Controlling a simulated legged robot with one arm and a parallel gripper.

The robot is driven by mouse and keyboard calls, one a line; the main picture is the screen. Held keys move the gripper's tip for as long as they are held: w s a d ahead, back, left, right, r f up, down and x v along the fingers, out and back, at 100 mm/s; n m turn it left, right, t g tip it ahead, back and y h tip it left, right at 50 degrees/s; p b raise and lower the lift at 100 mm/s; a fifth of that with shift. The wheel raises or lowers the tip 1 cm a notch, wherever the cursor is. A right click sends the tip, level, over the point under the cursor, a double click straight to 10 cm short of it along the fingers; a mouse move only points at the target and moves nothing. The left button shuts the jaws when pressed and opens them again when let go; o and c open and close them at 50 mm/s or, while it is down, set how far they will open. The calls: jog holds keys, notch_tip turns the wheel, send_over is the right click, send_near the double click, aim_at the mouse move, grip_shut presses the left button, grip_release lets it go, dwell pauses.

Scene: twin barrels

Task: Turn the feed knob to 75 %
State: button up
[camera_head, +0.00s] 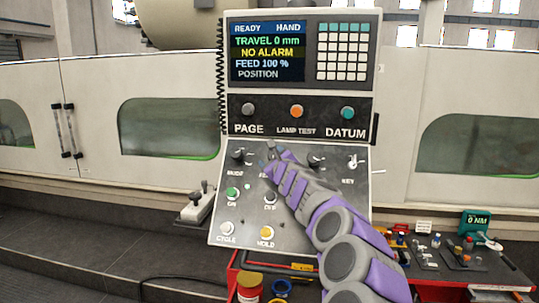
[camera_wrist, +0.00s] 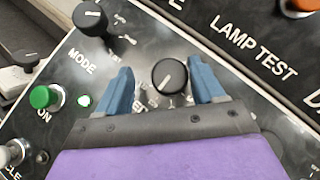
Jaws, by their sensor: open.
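The feed knob, a black round knob with a white pointer line (camera_wrist: 169,76), sits on the dark control panel between my gripper's two fingers in the wrist view. Its label is mostly hidden by my gripper. My gripper (camera_wrist: 160,80) is open, with a blue finger on each side of the knob and visible gaps to it. In the head view my gripper (camera_head: 272,152) reaches the panel's upper row and hides this knob. The screen (camera_head: 268,52) reads TRAVEL 0 mm, NO ALARM, FEED 100 %, POSITION.
The mode knob (camera_wrist: 93,22) is left of my gripper, with a green ON button (camera_wrist: 43,97) below it. Another black knob (camera_head: 316,160) and a key switch (camera_head: 353,162) are to the right. The lamp test button (camera_head: 296,111) is above. A tool table (camera_head: 450,282) stands lower right.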

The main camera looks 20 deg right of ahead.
jog(key=w+d, duration=0.2)
jog(key=shift+d+f+p, duration=0.2)
jog(key=shift+d+p, duration=0.15)
jog(key=shift+a+r, duration=0.15)
jog(key=shift+a, duration=0.9)
jog(key=shift+c, duration=1.3)
jog(key=shift+s+d, duration=0.1)
jog(key=shift+d, duration=0.45)
jog(key=c, duration=0.3)
jog(key=shift+a, duration=0.1)
jog(key=c, duration=0.4)
